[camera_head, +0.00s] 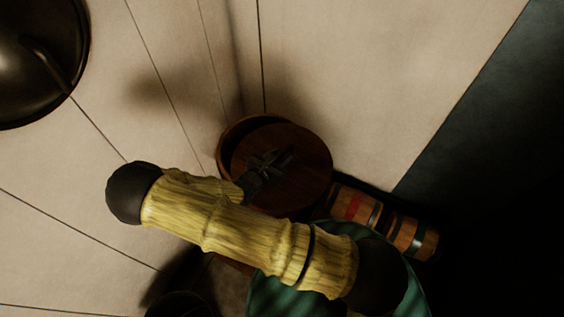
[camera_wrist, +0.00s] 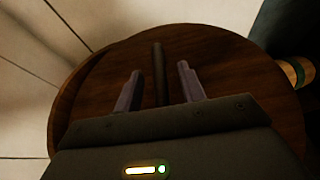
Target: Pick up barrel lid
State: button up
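The barrel lid (camera_head: 308,164) is a round, dark brown wooden disc. It lies over a round wooden barrel (camera_head: 229,137), whose rim shows as a crescent at the lid's left. I cannot tell whether the lid touches the rim all round. My gripper (camera_head: 268,165) is over the lid's middle. In the wrist view, the lid (camera_wrist: 233,75) fills most of the picture, with a dark bar-like handle (camera_wrist: 159,75) on it. My gripper (camera_wrist: 160,85) has its two fingers apart, one on each side of the handle, with a gap on both sides.
Striped wooden cylinders (camera_head: 385,220) lie right of the barrel. A green round object (camera_head: 275,295) is below it, partly hidden by my arm. A dark round metal pan-like object (camera_head: 38,60) is at upper left. Pale plank surfaces (camera_head: 350,80) are behind; the right side is dark.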

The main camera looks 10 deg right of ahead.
dwell(0.4)
grip_shut()
jog(key=shift+r, duration=0.1)
dwell(1.2)
